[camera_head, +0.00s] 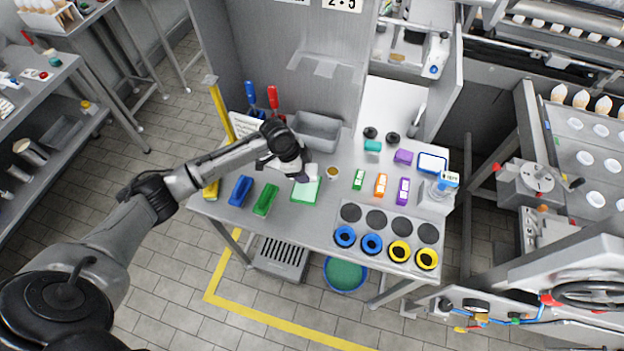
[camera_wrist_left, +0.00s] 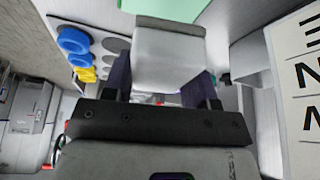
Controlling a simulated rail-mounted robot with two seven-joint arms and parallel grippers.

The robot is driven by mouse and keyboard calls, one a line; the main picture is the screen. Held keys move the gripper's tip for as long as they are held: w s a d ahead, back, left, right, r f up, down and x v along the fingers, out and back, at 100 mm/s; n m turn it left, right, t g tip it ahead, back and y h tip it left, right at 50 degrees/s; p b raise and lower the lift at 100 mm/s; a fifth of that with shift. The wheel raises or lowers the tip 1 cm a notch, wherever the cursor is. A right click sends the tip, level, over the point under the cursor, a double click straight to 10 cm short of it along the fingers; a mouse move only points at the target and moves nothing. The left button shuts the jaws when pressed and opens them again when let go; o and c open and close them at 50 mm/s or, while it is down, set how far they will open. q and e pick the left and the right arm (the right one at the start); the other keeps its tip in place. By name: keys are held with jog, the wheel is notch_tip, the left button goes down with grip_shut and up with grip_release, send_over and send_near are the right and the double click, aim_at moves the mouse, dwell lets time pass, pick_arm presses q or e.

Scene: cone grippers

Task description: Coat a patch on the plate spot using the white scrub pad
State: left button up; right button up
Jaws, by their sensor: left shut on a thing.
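My left gripper (camera_head: 297,173) reaches over the table from the left and points down and to the right. It is shut on the white scrub pad (camera_wrist_left: 168,58), which sits between its two dark fingers in the left wrist view. In the head view the pad (camera_head: 311,169) shows only in part beside the fingers. A light green square plate spot (camera_head: 304,194) lies on the table just below the gripper, partly covered by it. The green also shows at the top edge of the left wrist view (camera_wrist_left: 160,7), beyond the pad. I cannot tell whether the pad touches it.
Blue (camera_head: 241,191) and green (camera_head: 265,199) blocks lie left of the plate spot. A small cup (camera_head: 333,173) stands close to its right. A grey bin (camera_head: 318,130) is behind. Blue and yellow rings (camera_head: 372,244) line the front right. A printed sign (camera_wrist_left: 298,85) is near the wrist.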

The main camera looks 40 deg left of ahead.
aim_at(310, 187)
pick_arm(q)
jog(key=shift+w+d+m, duration=0.2)
jog(key=shift+d+m, duration=0.05)
jog(key=shift+m, duration=0.35)
jog(key=shift+m+g+h, duration=0.3)
pick_arm(e)
jog(key=shift+w+d, duration=0.15)
jog(key=shift+d, duration=0.25)
pick_arm(q)
jog(key=shift+f, duration=0.1)
pick_arm(e)
jog(key=shift+f, duration=0.15)
pick_arm(q)
notch_tip(310, 187, down, 6)
jog(key=b, duration=0.6)
jog(key=shift+r, duration=0.25)
jog(key=shift+f+b, duration=0.1)
jog(key=shift+b, duration=0.2)
pick_arm(e)
notch_tip(310, 187, down, 6)
jog(key=shift+a, duration=0.2)
jog(key=shift+d+f, duration=0.1)
jog(key=shift+d, duration=0.05)
pick_arm(q)
jog(key=shift+f, duration=0.5)
pick_arm(e)
jog(key=shift+f, duration=0.2)
